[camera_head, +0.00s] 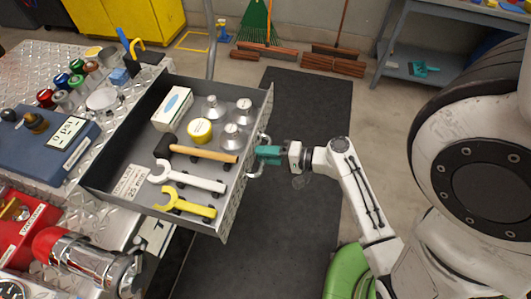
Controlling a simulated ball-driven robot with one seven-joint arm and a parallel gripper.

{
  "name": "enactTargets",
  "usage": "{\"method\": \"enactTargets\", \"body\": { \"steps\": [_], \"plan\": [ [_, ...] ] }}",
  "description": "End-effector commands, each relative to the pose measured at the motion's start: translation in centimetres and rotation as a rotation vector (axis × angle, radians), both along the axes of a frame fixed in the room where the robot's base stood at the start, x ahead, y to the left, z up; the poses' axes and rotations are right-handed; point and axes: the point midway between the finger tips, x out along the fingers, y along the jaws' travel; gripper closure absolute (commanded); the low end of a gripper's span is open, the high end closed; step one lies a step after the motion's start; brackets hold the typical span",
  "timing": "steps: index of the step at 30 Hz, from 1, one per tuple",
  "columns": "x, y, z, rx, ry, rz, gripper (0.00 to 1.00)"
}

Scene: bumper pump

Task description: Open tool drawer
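The tool drawer (227,207) stands pulled out from the metal workbench, with its inside in view. In it lie a hammer (205,153), a white wrench (188,177), a yellow wrench (186,203), a white box (172,107), a yellow tin (199,130) and several metal funnel-shaped pieces (233,136). My gripper (262,155) is at the handle (262,143) on the drawer's front, on the right side in the picture. The teal fingers meet the handle area; whether they are closed around the bar is too small to tell.
The workbench top (100,111) holds colored knobs, a blue box (45,143) and red equipment (25,235). A dark mat (307,110) lies on the floor in front of the drawer. Brooms (336,45) and a shelf (430,65) stand at the back.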

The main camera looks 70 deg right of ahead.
Motion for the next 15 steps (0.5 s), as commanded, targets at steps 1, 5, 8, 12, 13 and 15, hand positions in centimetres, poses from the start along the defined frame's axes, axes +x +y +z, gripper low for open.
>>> {"method": "enactTargets", "body": {
  "steps": [1, 5, 8, 12, 13, 15],
  "plan": [
    [0.0, 0.0, 0.0, 0.000, 0.000, 0.000, 0.67],
    [0.0, 0.0, 0.0, 0.000, -0.001, 0.000, 0.64],
    [0.0, 0.0, 0.1, 0.000, -0.001, -0.001, 0.64],
    [-0.5, -0.1, 0.1, -0.001, -0.001, -0.002, 0.64],
    [-0.8, -0.1, 0.1, -0.001, -0.001, -0.002, 0.64],
    [-1.7, -0.2, 0.2, -0.001, -0.001, -0.004, 0.64]
  ]
}}
